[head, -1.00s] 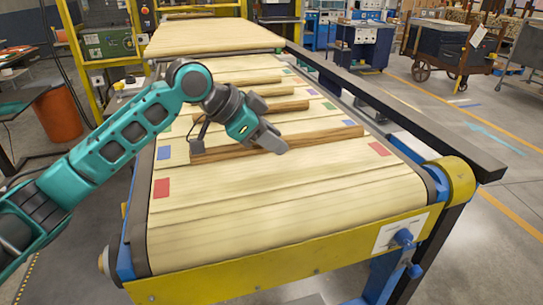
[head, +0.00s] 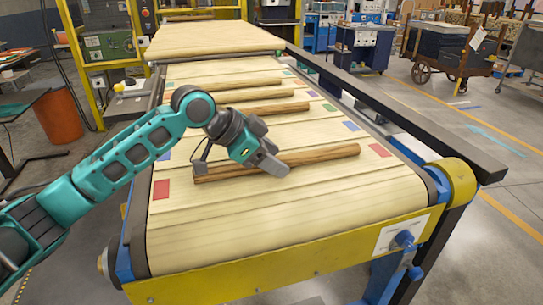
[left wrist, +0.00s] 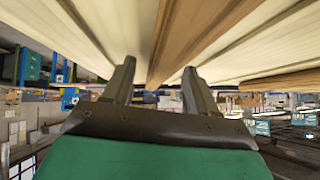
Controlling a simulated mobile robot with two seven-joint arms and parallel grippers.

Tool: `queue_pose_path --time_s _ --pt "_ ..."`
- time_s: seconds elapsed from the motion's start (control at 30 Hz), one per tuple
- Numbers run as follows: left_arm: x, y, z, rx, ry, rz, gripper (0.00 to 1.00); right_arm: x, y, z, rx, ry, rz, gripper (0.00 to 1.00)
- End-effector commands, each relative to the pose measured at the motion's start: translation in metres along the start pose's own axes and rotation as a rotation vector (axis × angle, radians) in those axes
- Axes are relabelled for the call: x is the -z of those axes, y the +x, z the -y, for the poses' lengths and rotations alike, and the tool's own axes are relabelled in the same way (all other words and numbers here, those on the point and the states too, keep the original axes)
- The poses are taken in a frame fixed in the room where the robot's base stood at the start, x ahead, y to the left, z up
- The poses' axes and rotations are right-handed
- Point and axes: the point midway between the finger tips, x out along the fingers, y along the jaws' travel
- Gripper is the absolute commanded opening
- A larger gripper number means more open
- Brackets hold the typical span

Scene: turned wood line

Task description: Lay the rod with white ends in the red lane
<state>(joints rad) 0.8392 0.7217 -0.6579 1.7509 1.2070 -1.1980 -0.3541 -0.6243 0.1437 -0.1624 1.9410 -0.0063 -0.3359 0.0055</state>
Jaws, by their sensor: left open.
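The nearest brown wooden rod (head: 325,156) lies across the belt, roughly in line between the left red square (head: 160,189) and the right red square (head: 380,150). I cannot make out white ends on any rod. My left gripper (head: 277,165) is open over the middle of this rod and hides part of it. In the left wrist view the open fingers (left wrist: 158,85) straddle a brown strip (left wrist: 205,35), which looks like a rod; contact cannot be told. My right gripper is not in view.
Several more rods lie farther up the belt, the closest of them (head: 270,112) behind my gripper. Blue squares (head: 351,126) mark the lane beyond. A dark rail (head: 400,115) runs along the right side. The near belt (head: 270,225) is clear.

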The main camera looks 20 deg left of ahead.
Motion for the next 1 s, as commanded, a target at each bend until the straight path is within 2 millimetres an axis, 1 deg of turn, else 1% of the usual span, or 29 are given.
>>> queue_pose_path --time_s 0.17,0.27,0.37,0.6,0.7,0.83,1.0 --pt "0.001 -0.001 0.0 -0.001 0.0 0.0 0.58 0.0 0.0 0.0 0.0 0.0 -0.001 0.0" --pt "0.001 -0.011 0.001 0.001 0.0 0.0 0.58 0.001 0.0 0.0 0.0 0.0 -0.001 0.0" --pt "0.001 -0.029 0.001 0.002 0.0 0.001 0.58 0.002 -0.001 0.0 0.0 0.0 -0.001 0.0" --pt "0.001 -0.081 0.001 0.003 0.0 0.002 0.58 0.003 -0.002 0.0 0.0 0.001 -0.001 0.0" --pt "0.001 -0.099 0.001 0.003 0.001 0.002 0.58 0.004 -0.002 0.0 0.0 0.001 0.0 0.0" --pt "0.001 -0.114 0.001 0.001 0.0 0.001 0.58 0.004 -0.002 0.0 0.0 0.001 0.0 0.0" --pt "0.001 -0.121 0.0 -0.001 0.001 0.0 0.58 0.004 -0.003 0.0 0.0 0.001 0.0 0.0"
